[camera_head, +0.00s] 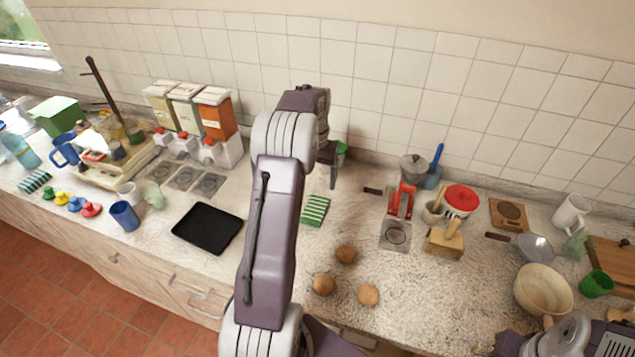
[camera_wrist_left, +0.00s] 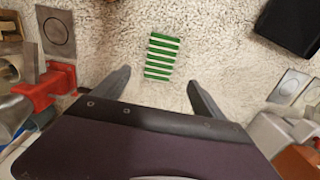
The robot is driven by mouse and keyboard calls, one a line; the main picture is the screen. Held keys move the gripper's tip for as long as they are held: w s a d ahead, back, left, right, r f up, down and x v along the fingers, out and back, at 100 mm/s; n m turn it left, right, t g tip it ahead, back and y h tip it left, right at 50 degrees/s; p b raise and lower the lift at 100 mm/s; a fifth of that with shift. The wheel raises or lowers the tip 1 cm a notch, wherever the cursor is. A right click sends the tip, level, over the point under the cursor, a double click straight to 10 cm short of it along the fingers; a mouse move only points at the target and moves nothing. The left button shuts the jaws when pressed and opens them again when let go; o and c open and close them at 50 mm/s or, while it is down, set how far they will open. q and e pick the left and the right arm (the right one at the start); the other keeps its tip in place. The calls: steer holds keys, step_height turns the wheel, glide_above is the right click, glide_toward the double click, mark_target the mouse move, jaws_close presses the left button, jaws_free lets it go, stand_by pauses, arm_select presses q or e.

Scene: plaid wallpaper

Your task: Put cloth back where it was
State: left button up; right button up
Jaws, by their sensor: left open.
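A green-and-white striped cloth (camera_head: 315,210) lies flat on the speckled counter, right of my left arm. It also shows in the left wrist view (camera_wrist_left: 162,56), in line with the gap between my fingers. My left gripper (camera_head: 334,182) is open and empty, pointing down behind the cloth in the head view. In the left wrist view its fingers (camera_wrist_left: 160,82) are spread apart, with nothing between them. Another striped cloth (camera_head: 34,181), teal and white, lies at the far left of the counter. My right gripper does not show; only parts of my right arm appear at the lower right.
A black tray (camera_head: 207,228) lies left of my arm. Several round brown items (camera_head: 346,253) sit in front of the green cloth. A red appliance (camera_head: 402,200) stands to its right. A wooden block (camera_head: 445,242) and a bowl (camera_head: 543,290) are farther right. The tiled wall bounds the back.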

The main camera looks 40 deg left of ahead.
arm_select(q)
steer(key=s+d+f+m, duration=0.1)
steer(key=s+d, duration=0.3)
steer(key=d, duration=0.4)
steer(key=s+d+f+m, duration=0.1)
steer(key=s+d, duration=0.3)
steer(key=d, duration=0.4)
steer(key=s+d+f+m+t, duration=0.1)
steer(key=s+d, duration=0.4)
steer(key=s, duration=0.5)
steer(key=shift+f, duration=0.45)
steer(key=shift+d, duration=0.25)
